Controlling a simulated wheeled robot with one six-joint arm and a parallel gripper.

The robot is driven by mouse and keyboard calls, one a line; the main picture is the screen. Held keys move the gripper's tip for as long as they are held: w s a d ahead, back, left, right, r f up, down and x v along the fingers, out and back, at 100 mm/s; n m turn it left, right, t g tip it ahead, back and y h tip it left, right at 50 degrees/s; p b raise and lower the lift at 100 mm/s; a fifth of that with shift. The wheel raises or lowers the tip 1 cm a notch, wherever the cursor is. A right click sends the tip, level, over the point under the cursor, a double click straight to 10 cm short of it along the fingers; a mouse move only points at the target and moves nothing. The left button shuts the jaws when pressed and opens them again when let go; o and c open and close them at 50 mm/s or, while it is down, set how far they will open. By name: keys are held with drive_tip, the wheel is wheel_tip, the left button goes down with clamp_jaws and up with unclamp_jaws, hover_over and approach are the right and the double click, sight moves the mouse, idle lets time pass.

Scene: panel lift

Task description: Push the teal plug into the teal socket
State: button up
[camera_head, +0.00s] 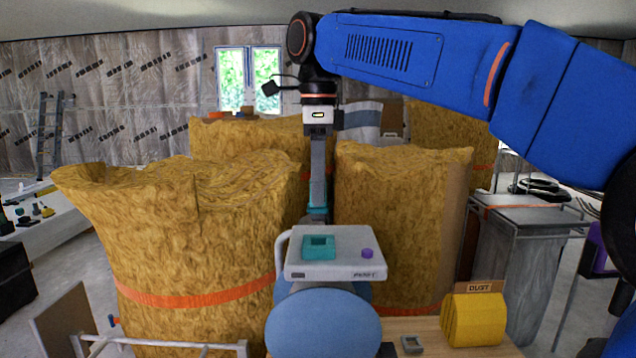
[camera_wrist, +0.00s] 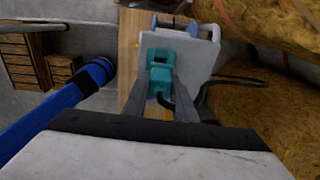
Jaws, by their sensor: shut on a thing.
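My gripper (camera_head: 318,203) hangs down from the blue arm and is shut on the teal plug (camera_head: 318,213). It is at the far edge of the white box in the head view. In the wrist view my gripper (camera_wrist: 161,90) has its two grey fingers around the plug (camera_wrist: 161,78). The teal socket (camera_wrist: 158,56) is on the white panel just beyond the plug, roughly in line with it. I cannot tell whether they touch. In the head view a teal square part (camera_head: 318,247) shows on top of the white box (camera_head: 335,270).
The white box has a handle at its left and a purple knob (camera_head: 367,253). A black cable (camera_wrist: 235,80) runs beside the panel. Large straw-coloured bales (camera_head: 200,230) crowd both sides. A yellow block marked DUST (camera_head: 472,318) sits on a wooden surface at the lower right.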

sight(318, 215)
drive_tip(key=shift+f, duration=2.65)
drive_tip(key=shift+f, duration=0.5)
drive_tip(key=o, duration=1.1)
wheel_tip(318, 215, up, 12)
drive_tip(key=shift+d, duration=0.1)
